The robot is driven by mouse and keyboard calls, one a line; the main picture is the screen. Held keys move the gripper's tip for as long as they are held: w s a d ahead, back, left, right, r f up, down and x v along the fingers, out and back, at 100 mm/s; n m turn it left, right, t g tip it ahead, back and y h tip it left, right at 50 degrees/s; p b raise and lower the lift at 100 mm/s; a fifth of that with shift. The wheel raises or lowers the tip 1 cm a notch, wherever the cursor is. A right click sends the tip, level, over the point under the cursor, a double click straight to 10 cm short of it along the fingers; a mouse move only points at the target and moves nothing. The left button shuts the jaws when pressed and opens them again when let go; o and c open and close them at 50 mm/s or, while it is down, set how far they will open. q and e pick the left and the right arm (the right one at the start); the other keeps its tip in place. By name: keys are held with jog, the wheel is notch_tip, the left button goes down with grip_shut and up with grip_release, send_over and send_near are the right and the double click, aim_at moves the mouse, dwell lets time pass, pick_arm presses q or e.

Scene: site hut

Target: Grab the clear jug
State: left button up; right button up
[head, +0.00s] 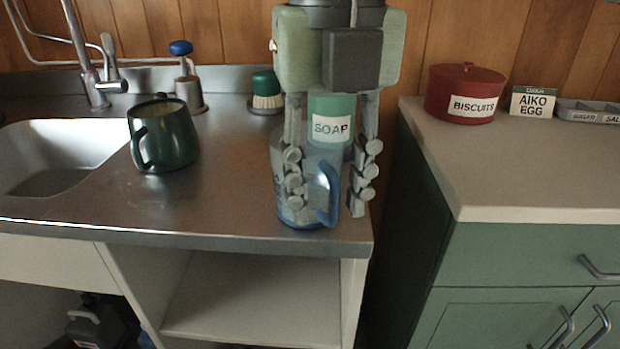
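The clear jug (311,192), with a blue base and blue handle, stands upright near the front right corner of the steel counter. My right gripper (327,190) comes down over it, fingers pointing down and spread apart. One finger overlaps the jug's left side; the other is just right of the handle. I cannot tell whether either finger touches the jug. A soap bottle (330,128) with a green body and white label shows between the fingers, apparently behind the jug. My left gripper is not in view.
A dark green pitcher (163,136) stands left, beside the sink (60,155). A blue-topped dispenser (187,80) and a green brush (266,92) are at the back. A red biscuit tin (465,93) is on the right cabinet. The counter between pitcher and jug is clear.

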aim_at(333, 219)
jog(key=f, duration=0.4)
jog(key=shift+w+d, duration=0.25)
jog(key=shift+c, duration=1.4)
jog(key=c, duration=0.5)
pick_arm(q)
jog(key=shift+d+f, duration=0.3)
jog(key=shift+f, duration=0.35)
pick_arm(e)
grip_shut()
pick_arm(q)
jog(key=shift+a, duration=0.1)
